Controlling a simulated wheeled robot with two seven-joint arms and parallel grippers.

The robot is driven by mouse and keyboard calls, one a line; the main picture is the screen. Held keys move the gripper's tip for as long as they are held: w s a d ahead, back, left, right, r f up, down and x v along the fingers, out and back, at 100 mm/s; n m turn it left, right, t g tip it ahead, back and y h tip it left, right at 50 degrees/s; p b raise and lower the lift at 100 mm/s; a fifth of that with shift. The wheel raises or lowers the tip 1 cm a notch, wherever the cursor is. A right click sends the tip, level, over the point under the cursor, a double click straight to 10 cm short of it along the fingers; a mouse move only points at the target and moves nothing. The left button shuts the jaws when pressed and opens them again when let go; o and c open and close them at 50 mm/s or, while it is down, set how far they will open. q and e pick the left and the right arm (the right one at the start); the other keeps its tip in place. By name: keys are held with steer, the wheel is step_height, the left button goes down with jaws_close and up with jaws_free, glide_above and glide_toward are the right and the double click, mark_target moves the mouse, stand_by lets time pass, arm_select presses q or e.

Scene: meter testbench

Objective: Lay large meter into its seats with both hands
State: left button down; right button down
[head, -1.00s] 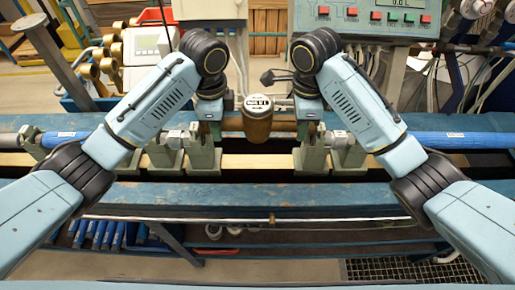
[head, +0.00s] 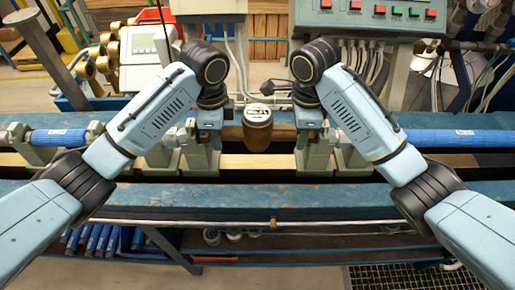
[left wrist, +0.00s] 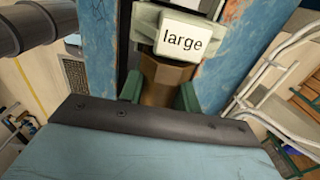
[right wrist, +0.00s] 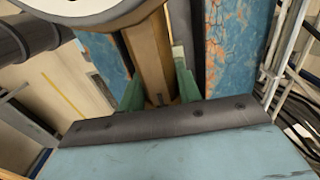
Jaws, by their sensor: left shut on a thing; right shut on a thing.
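The large meter (head: 257,138) is a bronze body with a white-rimmed dial on top and a horizontal pipe. It is upright between my grippers. My left gripper (head: 208,126) is shut on its left pipe end, and my right gripper (head: 309,124) on its right. The left wrist view shows the bronze pipe (left wrist: 165,85) between green fingers, beside a block labelled "large" (left wrist: 188,38). The right wrist view shows the pipe (right wrist: 150,60) between the fingers and the dial rim above. The left seat (head: 200,158) and right seat (head: 318,160) are grey-green supports near the pipe ends; contact is hidden.
Blue pipes (head: 455,139) run along the bench on both sides. A blue front beam (head: 270,196) lies before the seats. A control panel (head: 370,15) with buttons stands behind. Brass fittings and a white box (head: 145,45) stand at the back left.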

arm_select(q)
steer(key=c, duration=1)
jaws_free()
arm_select(e)
steer(key=c, duration=1)
jaws_free()
steer(key=shift+o, duration=0.2)
arm_select(q)
step_height(320, 180, up, 12)
steer(key=shift+f, duration=0.2)
steer(key=shift+r, duration=0.15)
arm_select(e)
steer(key=shift+r, duration=0.4)
step_height(320, 180, up, 11)
arm_select(q)
steer(key=shift+s, duration=0.1)
arm_select(e)
steer(key=shift+s, duration=0.1)
